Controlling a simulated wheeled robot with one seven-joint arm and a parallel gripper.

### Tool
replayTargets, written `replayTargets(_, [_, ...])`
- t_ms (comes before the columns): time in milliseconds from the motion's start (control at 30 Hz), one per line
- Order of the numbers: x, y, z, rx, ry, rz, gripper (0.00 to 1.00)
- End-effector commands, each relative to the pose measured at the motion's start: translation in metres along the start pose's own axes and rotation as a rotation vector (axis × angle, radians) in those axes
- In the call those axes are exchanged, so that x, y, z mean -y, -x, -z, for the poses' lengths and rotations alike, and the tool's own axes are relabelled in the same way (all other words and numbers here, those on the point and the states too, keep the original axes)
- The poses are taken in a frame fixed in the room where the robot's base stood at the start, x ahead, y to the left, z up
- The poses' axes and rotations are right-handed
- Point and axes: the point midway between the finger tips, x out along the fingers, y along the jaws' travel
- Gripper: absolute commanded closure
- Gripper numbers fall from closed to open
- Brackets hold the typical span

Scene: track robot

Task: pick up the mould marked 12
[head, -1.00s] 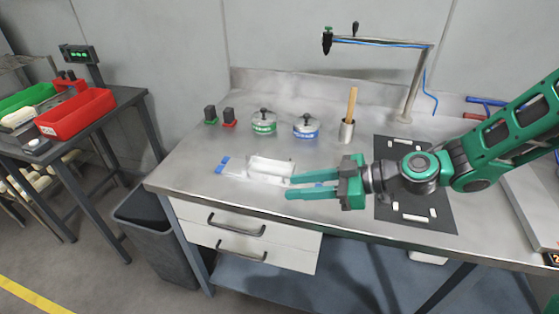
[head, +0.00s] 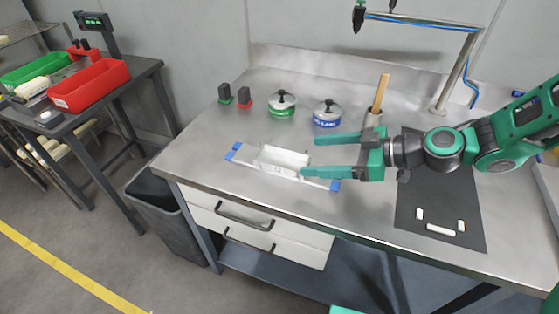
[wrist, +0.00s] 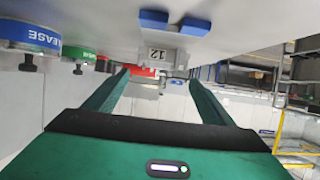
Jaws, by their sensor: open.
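The mould (head: 283,160) is a pale, open, box-shaped block on the steel bench, left of my gripper in the head view. In the wrist view the mould (wrist: 160,55) shows a label reading 12 on the end facing me. My gripper (head: 309,156) is open and empty, its two green fingers pointing left at the mould's right end. In the wrist view my gripper (wrist: 159,77) has its fingers spread on both sides of the mould's image. I cannot tell whether the fingertips overlap its end.
Blue marks (head: 232,151) lie around the mould. A dark mat (head: 440,205) lies right. The bench's front left is clear.

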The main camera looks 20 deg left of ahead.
Motion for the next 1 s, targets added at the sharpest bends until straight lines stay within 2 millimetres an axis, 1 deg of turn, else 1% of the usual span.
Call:
replayTargets(300, [-0.001, -0.041, -0.001, -0.001, -0.002, -0.002, 0.23])
replayTargets(567, [0.0, -0.059, -0.001, -0.001, -0.001, -0.001, 0.23])
replayTargets(700, [0.001, -0.079, -0.001, -0.001, -0.002, 0.001, 0.23])
replayTargets(833, [0.0, -0.095, -0.001, -0.001, -0.001, -0.001, 0.23])
replayTargets(1000, [-0.001, -0.102, -0.001, 0.0, -0.002, -0.003, 0.23])
